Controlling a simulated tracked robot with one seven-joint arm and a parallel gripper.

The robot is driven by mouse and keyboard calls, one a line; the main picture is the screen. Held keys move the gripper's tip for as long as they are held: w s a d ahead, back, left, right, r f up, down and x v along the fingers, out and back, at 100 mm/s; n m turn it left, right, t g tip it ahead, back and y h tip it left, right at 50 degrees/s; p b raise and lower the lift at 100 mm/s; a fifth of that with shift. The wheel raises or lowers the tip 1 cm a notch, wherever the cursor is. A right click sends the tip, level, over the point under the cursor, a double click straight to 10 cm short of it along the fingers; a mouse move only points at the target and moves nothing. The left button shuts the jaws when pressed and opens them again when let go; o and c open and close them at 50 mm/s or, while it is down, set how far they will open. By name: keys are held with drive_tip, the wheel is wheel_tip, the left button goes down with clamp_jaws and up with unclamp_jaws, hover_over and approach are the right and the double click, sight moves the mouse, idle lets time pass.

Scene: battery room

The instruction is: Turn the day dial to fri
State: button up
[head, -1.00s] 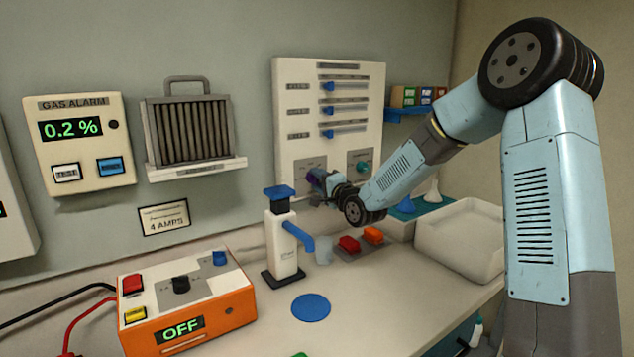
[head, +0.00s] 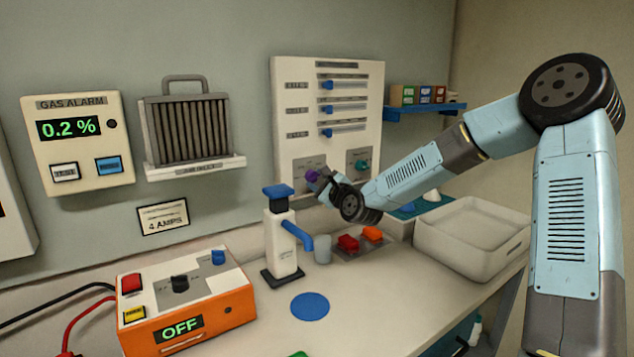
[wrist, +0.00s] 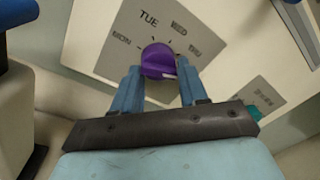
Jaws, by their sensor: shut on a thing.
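The purple day dial (wrist: 158,60) sits on a grey plate of the wall panel. MON, TUE, WED and THU are readable around it in the wrist view; no FRI label is visible there. A pale mark shows on the dial's lower right edge, but I cannot tell which day it indicates. My gripper (wrist: 159,70) is shut on the dial, with one blue finger on each side. In the head view, the dial (head: 311,175) shows at the panel's lower left, with my gripper (head: 322,180) at it from the right.
The panel (head: 345,90) carries several blue sliders above and a teal knob (head: 361,164) to the right. A white dispenser (head: 283,240) with a blue top stands below left. A pale tray (head: 470,245) and red and orange buttons (head: 348,243) are below right.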

drive_tip(key=m, duration=0.5)
drive_tip(key=shift+s+a, duration=0.3)
drive_tip(key=shift+a, duration=0.05)
drive_tip(key=shift+m, duration=0.7)
drive_tip(key=shift+a, duration=0.1)
drive_tip(key=o, duration=1)
drive_tip(key=shift+w, duration=0.1)
drive_tip(key=shift+s+d, duration=0.45)
drive_tip(key=v, duration=1.2)
drive_tip(key=shift+s+d+r, duration=0.1)
drive_tip(key=shift+s+r, duration=0.05)
drive_tip(key=shift+s, duration=0.2)
